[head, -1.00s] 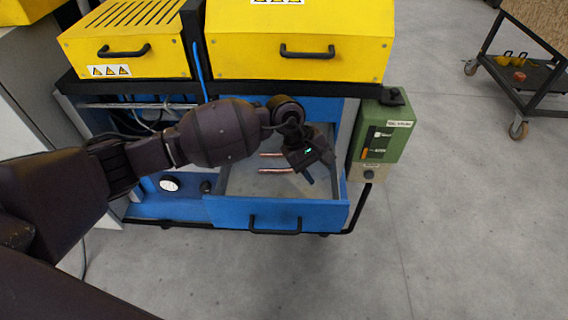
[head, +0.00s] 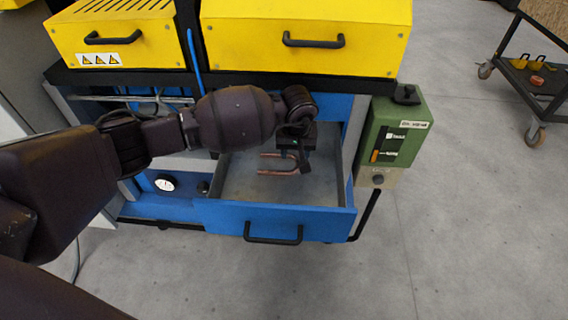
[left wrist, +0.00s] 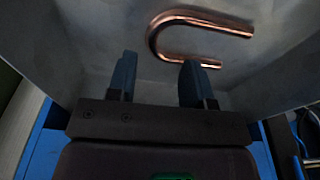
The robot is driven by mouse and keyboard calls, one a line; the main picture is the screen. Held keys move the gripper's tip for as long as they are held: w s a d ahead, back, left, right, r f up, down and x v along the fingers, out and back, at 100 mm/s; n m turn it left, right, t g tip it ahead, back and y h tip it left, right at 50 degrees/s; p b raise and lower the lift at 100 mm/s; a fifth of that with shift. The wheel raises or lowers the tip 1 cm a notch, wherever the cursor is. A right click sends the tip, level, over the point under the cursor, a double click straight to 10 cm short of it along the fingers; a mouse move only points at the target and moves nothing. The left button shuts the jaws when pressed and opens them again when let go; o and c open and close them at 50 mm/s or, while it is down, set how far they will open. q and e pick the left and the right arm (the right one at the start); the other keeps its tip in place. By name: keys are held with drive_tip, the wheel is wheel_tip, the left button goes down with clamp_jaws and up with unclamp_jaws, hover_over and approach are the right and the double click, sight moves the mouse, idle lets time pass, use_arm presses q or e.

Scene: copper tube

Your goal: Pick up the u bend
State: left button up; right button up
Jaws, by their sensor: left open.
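The u bend is a copper tube (head: 279,156) lying in the open blue drawer, its two legs pointing left in the head view. In the left wrist view the u bend (left wrist: 158,34) lies beyond the fingertips, with its curve toward the left and its legs toward the right. My left gripper (head: 304,167) is over the drawer at the curved end of the u bend. In the left wrist view its two blue fingers (left wrist: 160,68) are apart with nothing between them. The near leg of the tube passes close to the right fingertip; whether they touch is unclear. My right gripper is not in view.
Yellow machine housings (head: 300,35) overhang the back. A dark trolley (head: 525,80) stands far right on the grey floor.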

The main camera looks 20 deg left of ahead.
sight(295, 163)
use_arm(q)
drive_tip(key=f, duration=0.1)
drive_tip(key=f+b, duration=0.1)
drive_tip(key=f, duration=0.3)
drive_tip(key=shift+w, duration=0.35)
drive_tip(key=shift+r, duration=0.1)
clamp_jaws()
